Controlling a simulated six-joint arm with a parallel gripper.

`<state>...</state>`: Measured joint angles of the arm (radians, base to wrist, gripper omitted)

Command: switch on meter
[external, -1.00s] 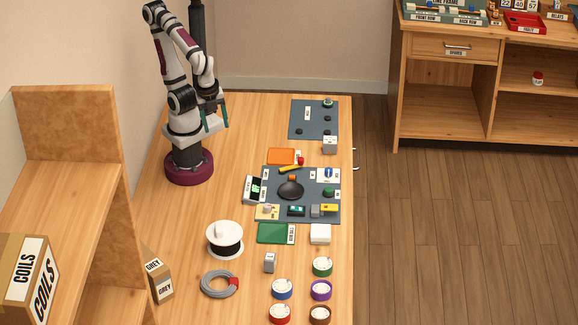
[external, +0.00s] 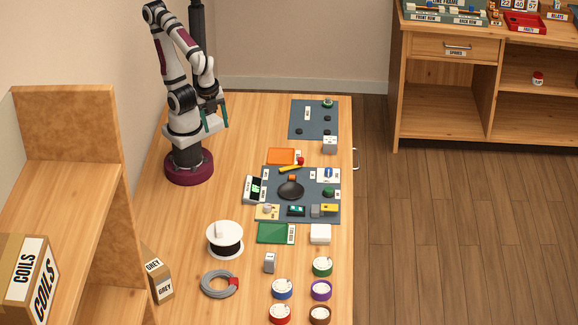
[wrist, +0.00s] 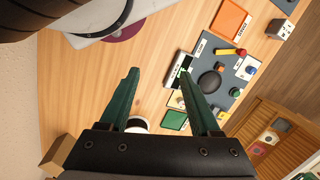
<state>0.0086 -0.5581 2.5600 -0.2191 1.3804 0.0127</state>
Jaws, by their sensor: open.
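A small device with a dark face, a green display and a white label (external: 254,189), which looks like the meter, stands at the left edge of a dark grey mat (external: 333,203). In the wrist view it shows near the right fingertip (wrist: 178,70), partly hidden by the finger. Its switch is too small to make out. My gripper (external: 215,116) is raised over the far left part of the table, well away from the device. Its two green fingers (wrist: 158,72) are spread with nothing between them.
The mat also holds a black round part (external: 291,190), a yellow-handled tool (external: 290,168) and small modules. An orange tray (external: 281,156), green tray (external: 270,234), wire spool (external: 225,239) and several coloured pots lie around. The table's left middle is bare.

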